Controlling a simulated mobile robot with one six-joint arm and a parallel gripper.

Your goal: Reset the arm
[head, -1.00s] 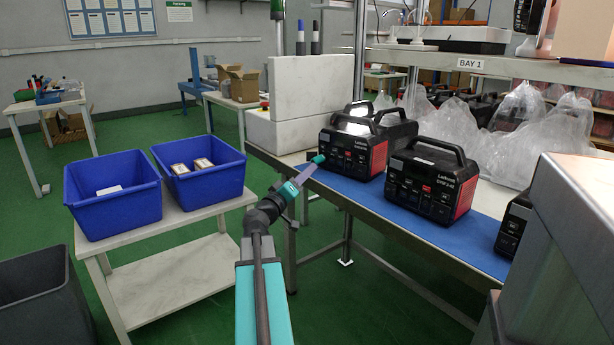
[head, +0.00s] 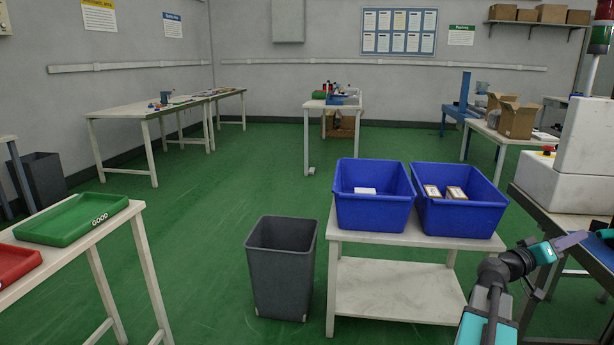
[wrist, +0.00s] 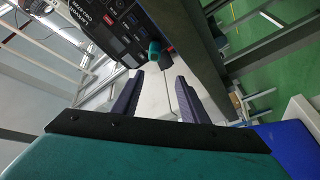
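My gripper (head: 580,240) is at the right edge of the head view, at the side of the workbench (head: 540,205). In the wrist view its two dark fingers (wrist: 159,76) stand apart with an empty gap between them. A small teal cylinder (wrist: 154,48) lies just beyond the fingertips, beside a black power station (wrist: 108,28). The teal piece also shows at the right edge of the head view (head: 606,233). I cannot tell whether the fingers touch it. Most of the bench is outside the head view.
Two blue bins, left (head: 374,212) and right (head: 460,218), stand on a white shelf table (head: 395,295) left of my arm. A grey waste bin (head: 282,270) stands on the floor beside it. Green (head: 70,222) and red (head: 12,262) trays lie on a left table. The green floor between is open.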

